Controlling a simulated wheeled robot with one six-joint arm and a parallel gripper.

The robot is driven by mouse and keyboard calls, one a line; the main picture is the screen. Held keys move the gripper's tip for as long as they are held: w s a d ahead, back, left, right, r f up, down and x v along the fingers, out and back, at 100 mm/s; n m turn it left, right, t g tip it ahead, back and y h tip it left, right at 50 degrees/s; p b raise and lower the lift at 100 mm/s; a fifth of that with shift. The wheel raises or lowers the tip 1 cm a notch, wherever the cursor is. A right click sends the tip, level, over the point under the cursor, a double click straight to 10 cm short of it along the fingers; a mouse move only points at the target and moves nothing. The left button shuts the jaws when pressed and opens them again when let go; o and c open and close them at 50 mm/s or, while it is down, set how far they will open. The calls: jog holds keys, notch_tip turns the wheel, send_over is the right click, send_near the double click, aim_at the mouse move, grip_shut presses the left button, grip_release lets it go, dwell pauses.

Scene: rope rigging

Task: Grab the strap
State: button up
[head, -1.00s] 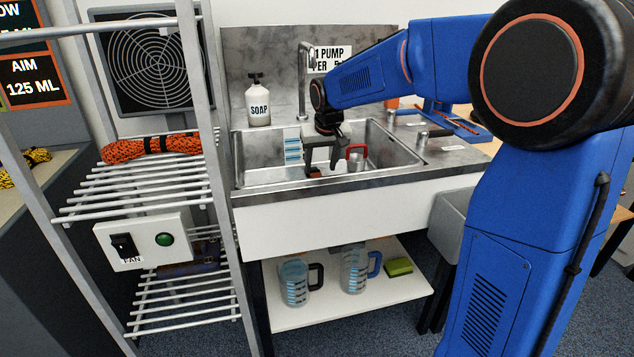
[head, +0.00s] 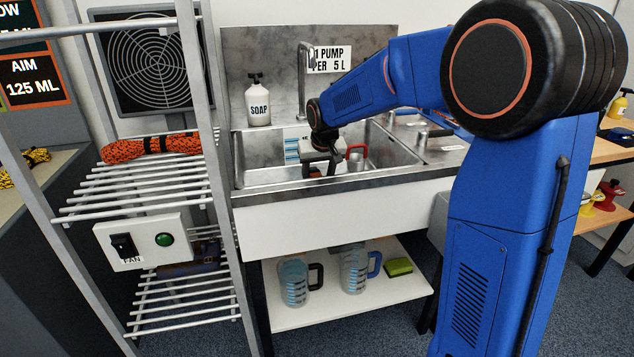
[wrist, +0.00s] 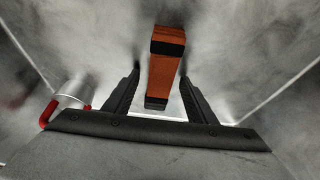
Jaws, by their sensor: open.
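An orange-brown strap (wrist: 163,75) with dark ends shows in the wrist view, between the two black fingers of my gripper (wrist: 160,92). The fingers stand apart, one on each side of it, and I see no clear contact. In the head view my gripper (head: 323,170) points down into the metal sink (head: 240,180). A small orange patch of the strap (head: 315,172) shows beside the fingers there, and the rest is hidden by the gripper and the sink's front rim.
A metal cup with a red handle (head: 357,157) stands in the sink just right of my gripper. A blue-marked clear container (head: 291,148) is behind-left. The tap (head: 302,85) and soap bottle (head: 258,105) stand at the back. A wire shelf (head: 120,190) is left.

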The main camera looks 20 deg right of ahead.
jog(key=shift+f, duration=0.1)
grip_shut()
